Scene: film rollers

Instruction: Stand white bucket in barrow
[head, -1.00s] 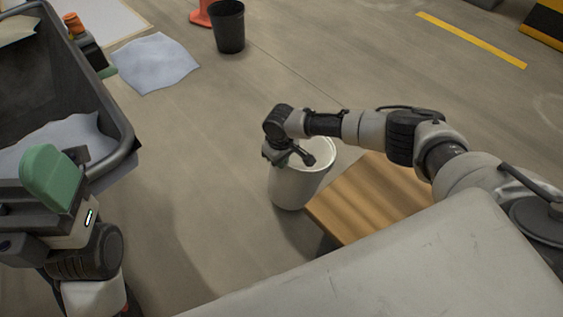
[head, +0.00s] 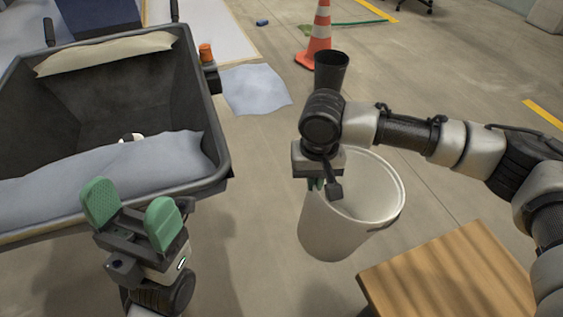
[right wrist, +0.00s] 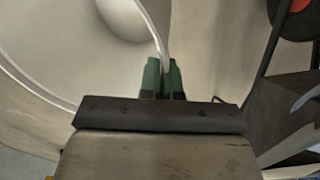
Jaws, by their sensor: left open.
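The white bucket (head: 335,228) is upright and slightly tilted in the head view, right of the barrow. My right gripper (head: 318,184) is at its near-left rim. In the right wrist view the green fingers (right wrist: 164,80) are closed on the bucket's rim (right wrist: 153,32). The bucket seems to hang above the floor. The dark grey barrow (head: 222,140) stands at the left, with a pale sheet or sack (head: 110,178) along its near side and a beige one (head: 105,52) at its far side. My left gripper (head: 131,215) is open and empty at the barrow's near edge.
A wooden-topped table or box (head: 450,280) stands at the lower right. A black bin (head: 331,72) and an orange cone (head: 319,40) stand behind the bucket. A pale sheet (head: 255,90) lies on the floor beside the barrow. Floor between barrow and bucket is clear.

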